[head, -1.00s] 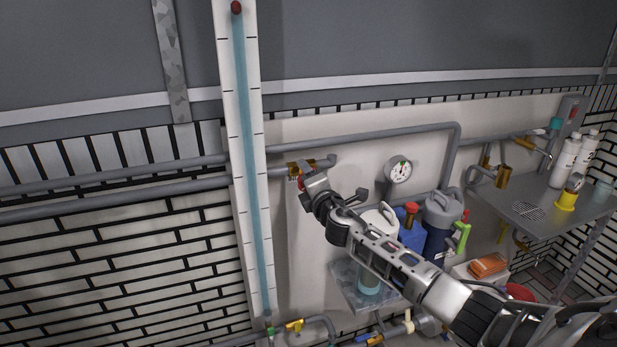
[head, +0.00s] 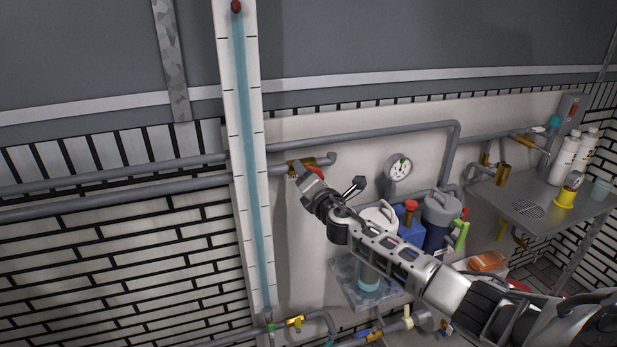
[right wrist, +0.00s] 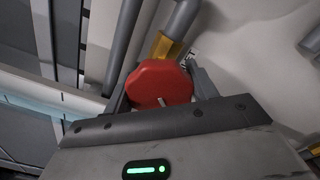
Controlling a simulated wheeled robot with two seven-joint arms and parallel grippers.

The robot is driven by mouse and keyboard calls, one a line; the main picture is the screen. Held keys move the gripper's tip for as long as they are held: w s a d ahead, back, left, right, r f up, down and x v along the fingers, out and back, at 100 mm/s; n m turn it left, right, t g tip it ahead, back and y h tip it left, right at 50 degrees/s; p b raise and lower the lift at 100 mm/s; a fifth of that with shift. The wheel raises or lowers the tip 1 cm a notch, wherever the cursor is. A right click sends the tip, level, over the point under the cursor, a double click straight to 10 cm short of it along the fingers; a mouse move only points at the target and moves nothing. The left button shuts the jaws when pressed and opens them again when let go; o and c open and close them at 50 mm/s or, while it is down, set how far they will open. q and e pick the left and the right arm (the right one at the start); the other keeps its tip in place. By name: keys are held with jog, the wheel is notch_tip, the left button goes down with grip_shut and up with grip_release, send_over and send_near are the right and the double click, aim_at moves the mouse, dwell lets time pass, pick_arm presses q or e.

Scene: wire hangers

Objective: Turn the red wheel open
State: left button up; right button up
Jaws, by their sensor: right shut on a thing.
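The red wheel (right wrist: 160,84) shows in the right wrist view as a faceted red knob in front of a brass fitting (right wrist: 168,48) on a grey pipe. My right gripper (right wrist: 160,90) has one finger on each side of the wheel and is shut on it. In the head view, the right gripper (head: 312,178) reaches the brass valve (head: 298,166) on the wall pipe, and a sliver of red shows at its tip. Most of the wheel is hidden there by the gripper. My left gripper is not in view.
A tall gauge tube (head: 241,150) with blue liquid stands just left of the valve. A round dial (head: 398,167) is on the wall to the right. A metal shelf (head: 530,205) with bottles is at the right.

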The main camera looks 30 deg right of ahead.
jog(key=o, duration=1)
jog(key=v, duration=1.6)
jog(key=shift+b, duration=0.3)
